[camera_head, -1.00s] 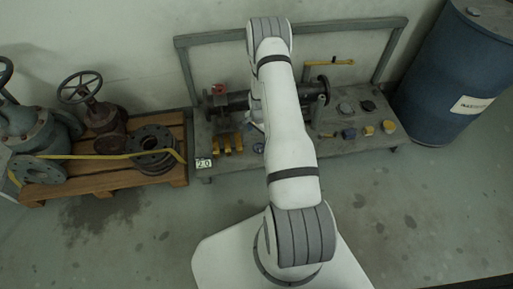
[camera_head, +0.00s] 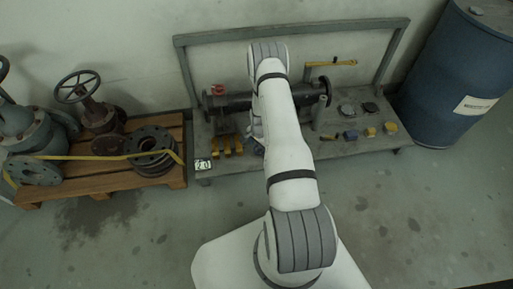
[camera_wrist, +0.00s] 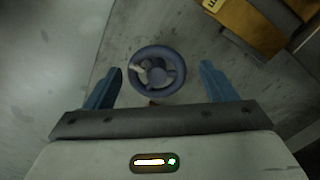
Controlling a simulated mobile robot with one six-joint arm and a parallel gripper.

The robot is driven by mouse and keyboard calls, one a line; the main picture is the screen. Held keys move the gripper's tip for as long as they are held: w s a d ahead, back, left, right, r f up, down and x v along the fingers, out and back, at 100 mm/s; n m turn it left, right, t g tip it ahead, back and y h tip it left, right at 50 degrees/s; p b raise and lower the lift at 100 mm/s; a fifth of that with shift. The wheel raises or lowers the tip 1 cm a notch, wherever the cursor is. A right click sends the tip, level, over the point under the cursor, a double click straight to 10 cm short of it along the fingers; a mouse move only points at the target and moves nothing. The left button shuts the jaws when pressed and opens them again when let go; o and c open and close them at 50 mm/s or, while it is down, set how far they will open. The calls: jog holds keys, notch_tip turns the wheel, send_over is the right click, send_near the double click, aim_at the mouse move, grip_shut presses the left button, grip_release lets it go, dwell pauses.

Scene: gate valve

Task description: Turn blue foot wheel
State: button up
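The blue foot wheel (camera_wrist: 157,72) shows in the wrist view as a round, spoked handwheel low over the grey surface. My gripper (camera_wrist: 162,74) is open, with one blue finger to the left of the wheel and one to the right. Gaps show between the wheel and both fingers, and nothing is held. In the head view my arm covers most of the wheel and gripper area, so I cannot make out the wheel clearly there.
A grey bench (camera_head: 345,148) carries a dark pipe (camera_head: 295,95), yellow blocks (camera_head: 228,146) and small parts. A pallet (camera_head: 95,184) with valves stands left, a blue barrel (camera_head: 445,75) right. Yellow blocks (camera_wrist: 248,22) show upper right in the wrist view. Front floor is clear.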

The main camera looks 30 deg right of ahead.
aim_at(259, 147)
jog(key=shift+w, duration=0.1)
jog(key=c, duration=0.9)
jog(key=shift+a, duration=0.45)
jog(key=shift+w+d+r, duration=0.15)
jog(key=shift+d, duration=0.4)
jog(key=shift+w, duration=0.1)
jog(key=o, duration=1)
jog(key=shift+c, duration=0.2)
jog(key=shift+s, duration=0.25)
notch_tip(259, 147, up, 8)
jog(key=p, duration=0.2)
jog(key=shift+p, duration=0.3)
